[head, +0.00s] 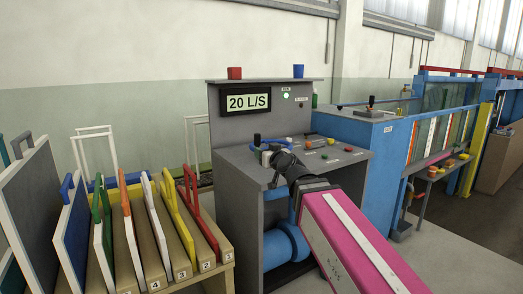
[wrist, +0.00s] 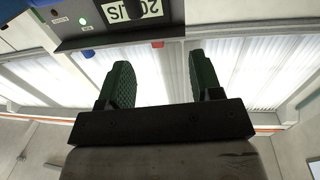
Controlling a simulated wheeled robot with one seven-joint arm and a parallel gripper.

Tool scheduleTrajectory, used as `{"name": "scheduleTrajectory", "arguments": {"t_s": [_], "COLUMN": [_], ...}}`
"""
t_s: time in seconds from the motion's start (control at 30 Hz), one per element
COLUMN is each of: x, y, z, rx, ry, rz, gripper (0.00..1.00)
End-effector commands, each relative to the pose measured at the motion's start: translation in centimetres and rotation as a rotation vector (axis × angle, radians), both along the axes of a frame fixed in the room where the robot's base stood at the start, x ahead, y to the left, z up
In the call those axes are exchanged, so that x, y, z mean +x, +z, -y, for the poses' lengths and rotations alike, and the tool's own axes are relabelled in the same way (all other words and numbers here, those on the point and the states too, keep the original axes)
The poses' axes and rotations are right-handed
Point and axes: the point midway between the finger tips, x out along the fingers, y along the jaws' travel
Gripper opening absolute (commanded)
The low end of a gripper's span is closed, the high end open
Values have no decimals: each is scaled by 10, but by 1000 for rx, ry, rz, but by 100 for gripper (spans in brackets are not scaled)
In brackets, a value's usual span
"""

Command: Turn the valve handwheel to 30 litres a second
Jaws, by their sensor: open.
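The display (head: 248,102) on the upright grey panel reads 20 L/S. It also shows upside down at the top of the wrist view (wrist: 135,10). My gripper (head: 266,153) is over the left part of the grey console's sloping top, below the display. In the wrist view my gripper (wrist: 160,78) has its two green fingers apart, with nothing between them. A thick blue pipe (head: 281,248) runs under the console, partly behind my arm.
A red cup-like object (head: 234,73) and a blue one (head: 298,71) stand on the panel's top. A rack (head: 187,278) of coloured, numbered gates stands at the left. A blue cabinet (head: 357,135) and the glass flume (head: 440,98) are at the right.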

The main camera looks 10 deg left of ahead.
Motion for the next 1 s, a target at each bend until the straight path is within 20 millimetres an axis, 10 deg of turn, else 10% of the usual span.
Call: {"name": "scheduleTrajectory", "arguments": {"t_s": [0.3, 0.5, 1.0], "x": [-4, 1, 46], "y": [0, 0, 2], "z": [2, 4, 35], "rx": [0, 40, 632], "ry": [1, 8, 23], "rz": [0, -46, -769], "gripper": [59, 0, 0]}}
